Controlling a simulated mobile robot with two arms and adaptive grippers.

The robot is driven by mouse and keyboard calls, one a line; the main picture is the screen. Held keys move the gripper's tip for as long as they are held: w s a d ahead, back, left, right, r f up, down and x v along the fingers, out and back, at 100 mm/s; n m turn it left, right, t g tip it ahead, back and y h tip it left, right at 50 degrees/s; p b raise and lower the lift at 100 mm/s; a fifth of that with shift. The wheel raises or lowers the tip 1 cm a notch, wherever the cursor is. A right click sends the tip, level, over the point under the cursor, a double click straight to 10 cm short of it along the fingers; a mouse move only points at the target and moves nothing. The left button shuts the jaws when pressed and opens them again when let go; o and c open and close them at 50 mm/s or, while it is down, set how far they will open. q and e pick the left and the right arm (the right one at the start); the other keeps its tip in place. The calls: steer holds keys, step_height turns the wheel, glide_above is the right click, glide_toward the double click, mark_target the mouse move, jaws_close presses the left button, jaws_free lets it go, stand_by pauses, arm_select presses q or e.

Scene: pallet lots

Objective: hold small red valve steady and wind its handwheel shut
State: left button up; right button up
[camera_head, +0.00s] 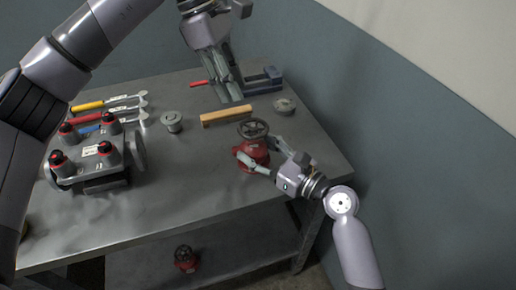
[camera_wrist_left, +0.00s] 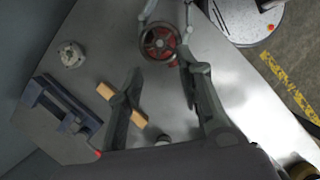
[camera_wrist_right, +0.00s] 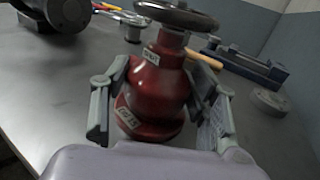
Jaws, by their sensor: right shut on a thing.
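The small red valve (camera_head: 254,152) stands upright near the right end of the grey table, with a dark round handwheel (camera_head: 253,128) on top. My right gripper (camera_wrist_right: 160,110) is shut on the valve's red body (camera_wrist_right: 153,90), one finger on each side. The handwheel (camera_wrist_right: 178,14) is above those fingers and clear of them. My left gripper (camera_head: 234,92) is raised above the back of the table, fingers pointing down. In the left wrist view its fingers (camera_wrist_left: 160,90) are spread apart with nothing between them that they touch. The handwheel (camera_wrist_left: 159,41) shows beyond the fingertips there.
A wooden bar (camera_head: 226,115), a blue-grey vise (camera_head: 262,82) and grey round parts (camera_head: 285,105) lie behind the valve. Another red valve (camera_head: 186,258) sits on the lower shelf. The table's middle front is clear.

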jaws_close()
arm_select(q)
steer(key=shift+o, duration=0.4)
